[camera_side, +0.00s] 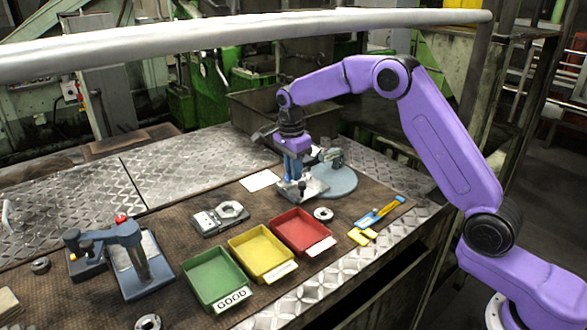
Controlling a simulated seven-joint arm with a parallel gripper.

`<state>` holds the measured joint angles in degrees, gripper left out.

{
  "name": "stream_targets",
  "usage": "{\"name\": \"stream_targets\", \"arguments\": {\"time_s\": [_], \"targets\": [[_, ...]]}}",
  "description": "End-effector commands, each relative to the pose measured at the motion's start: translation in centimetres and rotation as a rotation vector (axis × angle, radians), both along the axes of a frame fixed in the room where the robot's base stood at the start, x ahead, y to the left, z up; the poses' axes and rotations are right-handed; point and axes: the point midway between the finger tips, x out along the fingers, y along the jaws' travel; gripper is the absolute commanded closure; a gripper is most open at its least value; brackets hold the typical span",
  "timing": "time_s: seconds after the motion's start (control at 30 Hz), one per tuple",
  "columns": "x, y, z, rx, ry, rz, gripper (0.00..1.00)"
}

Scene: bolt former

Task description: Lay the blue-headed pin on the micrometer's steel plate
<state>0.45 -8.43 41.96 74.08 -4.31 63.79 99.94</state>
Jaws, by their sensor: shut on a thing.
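My gripper (298,178) points down at the back middle of the bench, with its jaws shut. A small dark piece shows at its fingertips, which fits the pin. Its blue head cannot be told apart from the bluish fingers at this size. The fingertips are just over the micrometer's steel plate (315,188), and I cannot tell whether the piece touches it. The micrometer (333,156) stands right behind the gripper, by a round grey-blue base (341,184), and is partly hidden by the gripper.
Green (211,271), yellow (258,246) and red (300,226) trays line the front. A grey gauge block (220,216), a white card (259,181) and a steel ring (323,214) lie nearby. A blue-yellow tool (379,212) lies right; a red-knobbed press (125,255) stands left.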

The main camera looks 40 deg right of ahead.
Motion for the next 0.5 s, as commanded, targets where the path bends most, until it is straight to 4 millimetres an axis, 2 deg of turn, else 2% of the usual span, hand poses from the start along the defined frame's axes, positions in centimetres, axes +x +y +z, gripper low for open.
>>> {"name": "stream_targets", "arguments": {"time_s": [0.5], "targets": [[0.01,0.00,-0.70,0.000,0.000,0.000,1.00]]}}
